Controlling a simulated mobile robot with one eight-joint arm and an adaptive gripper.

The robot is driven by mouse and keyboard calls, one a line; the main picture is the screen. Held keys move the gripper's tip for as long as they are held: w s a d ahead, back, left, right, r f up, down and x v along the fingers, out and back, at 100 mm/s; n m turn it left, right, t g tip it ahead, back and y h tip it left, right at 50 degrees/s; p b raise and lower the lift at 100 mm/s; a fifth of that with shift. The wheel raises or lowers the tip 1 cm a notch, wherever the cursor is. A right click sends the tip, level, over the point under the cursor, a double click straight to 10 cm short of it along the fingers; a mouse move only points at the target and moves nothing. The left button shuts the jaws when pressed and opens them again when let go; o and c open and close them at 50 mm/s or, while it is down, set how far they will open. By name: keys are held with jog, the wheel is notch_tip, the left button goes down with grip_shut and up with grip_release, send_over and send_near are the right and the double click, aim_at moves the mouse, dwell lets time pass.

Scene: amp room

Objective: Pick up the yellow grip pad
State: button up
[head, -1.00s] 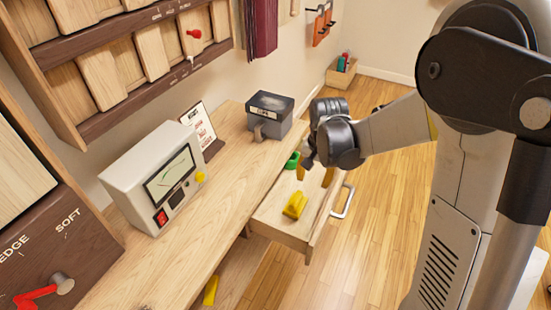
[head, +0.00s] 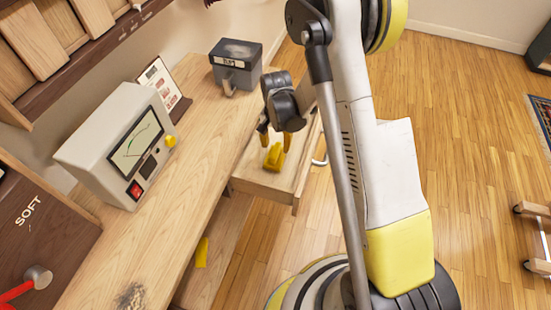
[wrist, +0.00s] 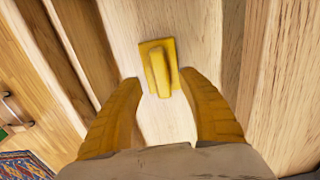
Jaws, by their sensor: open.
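The yellow grip pad (head: 274,156), a flat piece with a raised ridge, lies in the open wooden drawer (head: 250,185) in the head view. In the wrist view a yellow pad with a ridge (wrist: 158,68) lies on pale wood, ahead of and between the two fingers. My gripper (head: 275,140) is open and empty, its yellow fingers pointing down just behind and above the pad in the head view. In the wrist view my gripper (wrist: 163,110) has its fingers spread on either side, apart from the pad.
A wooden bench (head: 190,150) carries a meter box (head: 118,145), a sign (head: 163,88) and a dark grey box (head: 236,65). Another yellow piece (head: 201,252) shows below the bench. Wooden floor (head: 470,130) is open at right.

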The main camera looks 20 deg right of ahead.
aim_at(276, 150)
notch_tip(276, 150, down, 4)
jog(key=shift+a+r+b, duration=0.1)
jog(key=shift+b, duration=0.7)
jog(key=shift+r, duration=0.15)
grip_shut()
notch_tip(276, 150, up, 10)
jog(key=p, duration=0.5)
